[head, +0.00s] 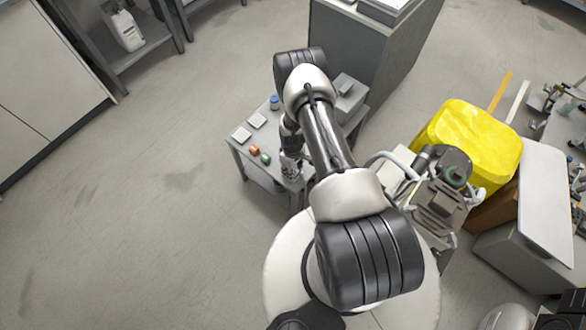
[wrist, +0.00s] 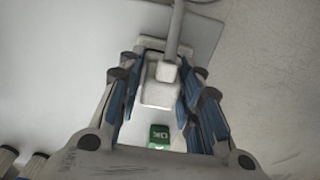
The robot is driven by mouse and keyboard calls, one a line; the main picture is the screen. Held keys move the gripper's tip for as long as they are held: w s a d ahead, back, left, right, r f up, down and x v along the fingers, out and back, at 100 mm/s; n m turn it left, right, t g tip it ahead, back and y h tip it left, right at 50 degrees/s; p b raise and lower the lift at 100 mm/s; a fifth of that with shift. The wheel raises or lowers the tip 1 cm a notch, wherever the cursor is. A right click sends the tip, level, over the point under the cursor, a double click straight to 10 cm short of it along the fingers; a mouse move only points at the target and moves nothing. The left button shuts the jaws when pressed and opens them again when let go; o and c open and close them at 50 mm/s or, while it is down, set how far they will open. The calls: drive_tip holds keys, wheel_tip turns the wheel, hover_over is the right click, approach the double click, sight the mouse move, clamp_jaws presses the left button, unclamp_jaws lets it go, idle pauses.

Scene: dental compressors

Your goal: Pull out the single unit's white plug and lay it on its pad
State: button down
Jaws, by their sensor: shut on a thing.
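The white plug (wrist: 160,88) with its pale cable (wrist: 174,35) is between the blue-padded fingers of my gripper (wrist: 158,95), which is shut on it. Under it is a white socket block (wrist: 134,108) with a green switch (wrist: 159,136). I cannot tell whether the plug is seated in the block or just above it. In the head view my gripper (head: 290,170) is low at the front right of a small grey table, and the plug is hidden there. Two pale square pads (head: 241,134) (head: 257,120) lie bare at the table's left; I cannot tell which is the single unit's.
On the grey table (head: 236,153) are an orange-red item (head: 254,150), a green item (head: 265,159), a blue-topped jar (head: 274,102) and a grey box (head: 347,97). Compressor equipment (head: 440,200) and a yellow-covered bulk (head: 470,140) stand to the right. The floor at left is clear.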

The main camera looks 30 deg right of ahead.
drive_tip(key=shift+r, duration=0.15)
drive_tip(key=shift+r+p, duration=2.05)
drive_tip(key=shift+r, duration=0.85)
